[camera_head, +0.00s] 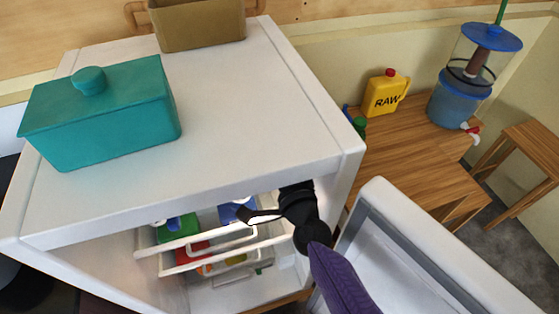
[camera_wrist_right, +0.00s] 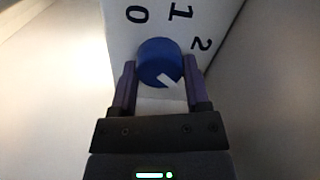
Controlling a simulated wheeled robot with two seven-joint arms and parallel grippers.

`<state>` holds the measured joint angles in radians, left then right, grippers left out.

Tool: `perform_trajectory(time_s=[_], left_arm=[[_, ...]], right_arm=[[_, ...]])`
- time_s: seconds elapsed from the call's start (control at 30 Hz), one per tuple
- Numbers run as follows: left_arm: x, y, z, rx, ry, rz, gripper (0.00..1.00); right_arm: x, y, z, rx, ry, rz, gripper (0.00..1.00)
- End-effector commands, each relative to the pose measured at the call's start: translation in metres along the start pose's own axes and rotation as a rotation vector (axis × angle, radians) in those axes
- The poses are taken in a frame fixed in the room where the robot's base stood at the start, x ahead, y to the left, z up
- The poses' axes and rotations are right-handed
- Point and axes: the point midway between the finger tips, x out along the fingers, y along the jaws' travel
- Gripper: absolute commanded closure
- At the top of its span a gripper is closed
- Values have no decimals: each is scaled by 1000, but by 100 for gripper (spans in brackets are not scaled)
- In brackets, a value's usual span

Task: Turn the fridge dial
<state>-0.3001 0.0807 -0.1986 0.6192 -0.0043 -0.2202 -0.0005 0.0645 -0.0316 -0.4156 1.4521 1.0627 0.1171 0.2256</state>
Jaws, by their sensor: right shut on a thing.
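The white fridge (camera_head: 215,100) stands with its door (camera_head: 385,230) swung open to the right. My right arm reaches into the opening; its gripper is hard to make out in the head view. In the right wrist view a round blue dial (camera_wrist_right: 156,52) sits on a white panel marked 0, 1 and 2. A white mark on the dial points to the lower right in the picture, away from the numbers. My right gripper (camera_wrist_right: 160,68) has one finger on each side of the dial and is shut on it. My left gripper is not in view.
A teal lidded box (camera_head: 115,120) and a brown box (camera_head: 200,25) stand on the fridge. Inside are wire racks (camera_head: 215,250) with colourful items, close to my right wrist. A wooden table (camera_head: 410,150) with a yellow jug (camera_head: 385,95) and a blue-lidded dispenser (camera_head: 460,105) stands right.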

Motion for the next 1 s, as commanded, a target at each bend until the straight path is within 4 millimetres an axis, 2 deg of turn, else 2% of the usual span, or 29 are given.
perform_trajectory(time_s=[0.5, 1.0], left_arm=[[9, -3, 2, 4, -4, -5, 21], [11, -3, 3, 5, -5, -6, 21]], right_arm=[[0, 2, 1, 383, 1, 1, 98], [0, 2, 0, 495, 1, 1, 98]])
